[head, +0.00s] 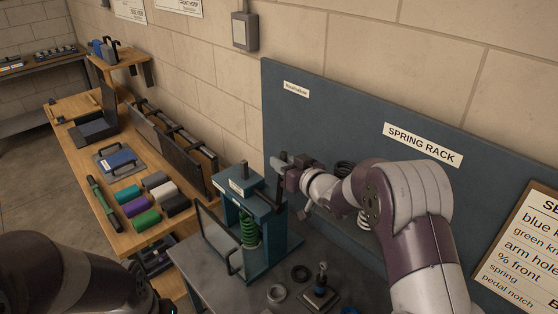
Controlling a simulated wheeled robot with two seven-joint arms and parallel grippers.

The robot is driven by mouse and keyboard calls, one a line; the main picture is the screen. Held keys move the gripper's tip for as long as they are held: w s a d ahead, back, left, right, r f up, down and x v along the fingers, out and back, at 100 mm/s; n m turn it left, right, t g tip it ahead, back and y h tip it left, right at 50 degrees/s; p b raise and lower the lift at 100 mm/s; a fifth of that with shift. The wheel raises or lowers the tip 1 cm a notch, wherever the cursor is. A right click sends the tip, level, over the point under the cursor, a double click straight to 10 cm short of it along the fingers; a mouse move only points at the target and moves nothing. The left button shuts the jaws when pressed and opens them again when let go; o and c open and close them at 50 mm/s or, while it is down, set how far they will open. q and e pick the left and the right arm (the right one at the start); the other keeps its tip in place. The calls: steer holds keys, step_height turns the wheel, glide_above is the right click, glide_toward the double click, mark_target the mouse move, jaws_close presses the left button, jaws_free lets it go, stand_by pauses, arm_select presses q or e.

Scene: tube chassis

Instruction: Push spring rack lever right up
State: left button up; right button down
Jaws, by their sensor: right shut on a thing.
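The spring rack is the blue-grey wall panel (335,112) with a "SPRING RACK" label (422,143). My right arm reaches across the panel from the lower right. My right gripper (289,170) is at the panel's left part, just above and behind the teal press. It is shut on a small grey piece (277,162), which appears to be the rack's lever; the jaws hide much of it. A dark spring (344,169) and a pale spring (364,220) show partly behind my arm. My left gripper is out of view; only a dark part of my left arm shows at lower left.
A teal press (258,212) with a green spring (248,232) and a clear guard stands close below my right gripper. The grey bench (213,278) holds rings and a small stand (320,290). A wooden bench (84,158) with coloured cylinders runs left.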

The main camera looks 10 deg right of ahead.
steer(key=shift+w+r, duration=0.1)
steer(key=shift+r, duration=0.1)
steer(key=c, duration=1.3)
jaws_free()
steer(key=shift+o, duration=1)
steer(key=shift+w+d+f, duration=0.1)
steer(key=shift+w+f, duration=0.05)
steer(key=shift+f, duration=0.05)
steer(key=shift+s+d, duration=0.1)
steer(key=shift+s, duration=0.2)
steer(key=b+v, duration=0.4)
steer(key=v, duration=0.8)
steer(key=shift+b, duration=0.3)
steer(key=shift+d, duration=0.1)
